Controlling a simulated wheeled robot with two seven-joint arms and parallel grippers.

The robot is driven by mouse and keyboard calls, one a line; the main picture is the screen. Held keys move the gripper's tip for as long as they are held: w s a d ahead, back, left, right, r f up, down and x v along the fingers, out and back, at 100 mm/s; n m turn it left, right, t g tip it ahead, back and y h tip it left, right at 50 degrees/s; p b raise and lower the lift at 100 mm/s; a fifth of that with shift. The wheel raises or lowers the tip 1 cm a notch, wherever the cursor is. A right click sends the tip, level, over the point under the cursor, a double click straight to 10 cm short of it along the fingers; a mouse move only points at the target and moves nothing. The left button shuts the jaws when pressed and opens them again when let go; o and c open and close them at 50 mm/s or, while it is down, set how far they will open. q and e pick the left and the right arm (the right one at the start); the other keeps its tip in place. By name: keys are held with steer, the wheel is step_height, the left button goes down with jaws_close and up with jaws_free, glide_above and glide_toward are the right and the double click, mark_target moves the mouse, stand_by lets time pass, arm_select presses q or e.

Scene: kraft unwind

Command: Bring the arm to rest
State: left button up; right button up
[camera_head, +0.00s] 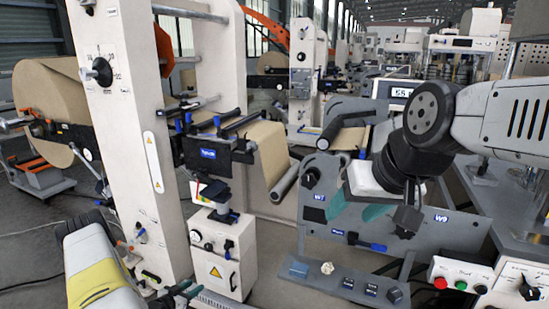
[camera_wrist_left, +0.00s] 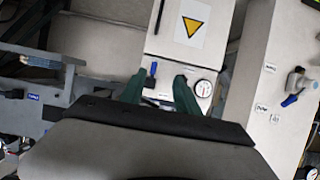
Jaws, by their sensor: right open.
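My right arm (camera_head: 500,120) comes in from the right in the head view, with its black wrist bent downward. My left arm (camera_head: 92,265) enters at the bottom left. My left gripper (camera_head: 184,291) is low beside the white machine column (camera_head: 125,140). In the left wrist view, the left gripper's green fingers (camera_wrist_left: 158,92) stand apart with nothing between them, before a white cabinet (camera_wrist_left: 185,50).
A kraft paper web (camera_head: 268,150) runs over a roller beside the grey panel. A large kraft roll (camera_head: 50,105) hangs at the left. A button box (camera_head: 460,275) stands at the lower right. A small grey console (camera_head: 330,285) lies below the panel.

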arm_select(q)
steer(key=w+a+r+g+y, duration=0.15)
steer(key=w+r, duration=0.25)
steer(key=r, duration=0.5)
steer(key=w+a+r+y, duration=0.2)
steer(key=w+a+r, duration=0.15)
steer(key=r, duration=0.55)
steer(key=s+d+r+n+g+y, duration=0.1)
steer(key=d+r, duration=0.2)
steer(key=r, duration=0.8)
steer(key=s+d+r+n+g+y, duration=0.1)
steer(key=s+d+r, duration=0.1)
steer(key=r, duration=0.9)
steer(key=s+d+r+n, duration=0.1)
steer(key=s+d+r, duration=0.7)
steer(key=s+r, duration=0.4)
steer(key=s+d+r+g+h, duration=0.1)
steer(key=s+d, duration=0.3)
steer(key=s, duration=0.6)
steer(key=s+d+r+g+h, duration=0.1)
steer(key=s+d, duration=0.4)
steer(key=s, duration=0.5)
steer(key=shift+s+r+n+h, duration=0.2)
steer(key=shift+r+n+h, duration=0.2)
steer(key=shift+r, duration=0.15)
